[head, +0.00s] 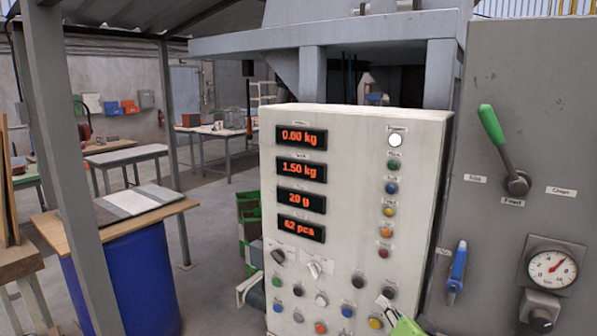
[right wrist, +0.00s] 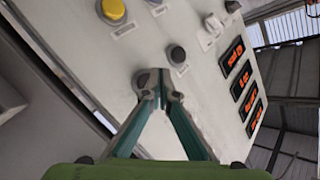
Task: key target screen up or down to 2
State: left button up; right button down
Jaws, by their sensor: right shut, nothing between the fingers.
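The white control panel (head: 347,160) carries four red-lit screens. From the top they read 0.00 kg (head: 301,138), 1.50 kg (head: 301,170), 20 g (head: 301,200) and 62 pcs (head: 301,229); their labels are too small to read. Several coloured push buttons fill the panel's lower part, among them a yellow one (head: 376,322) and a dark one (head: 358,280). My right gripper (head: 387,303) is shut and empty, its tips close to the lower right buttons. In the right wrist view its fingertips (right wrist: 160,92) meet close to the panel; contact is unclear. My left gripper is not in view.
A grey cabinet at right has a green-handled lever (head: 493,127), a blue-handled valve (head: 458,268) and a round gauge (head: 552,268). Two selector knobs sit below the screens. A blue barrel (head: 125,280) with a board on top and a grey post stand at left.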

jog(key=shift+w+d, duration=0.1)
jog(key=shift+w, duration=0.05)
jog(key=shift+w+d, duration=0.15)
jog(key=shift+w, duration=0.1)
jog(key=shift+w+d, duration=0.2)
jog(key=shift+w, duration=0.05)
dwell(0.9)
jog(key=shift+s+a+p, duration=0.45)
jog(key=shift+s+p, duration=0.1)
jog(key=shift+s, duration=0.1)
jog(key=s+a+p, duration=0.2)
jog(key=s, duration=0.1)
jog(key=s+a+p, duration=0.1)
jog(key=s+p, duration=0.1)
jog(key=shift+a, duration=0.15)
dwell(0.3)
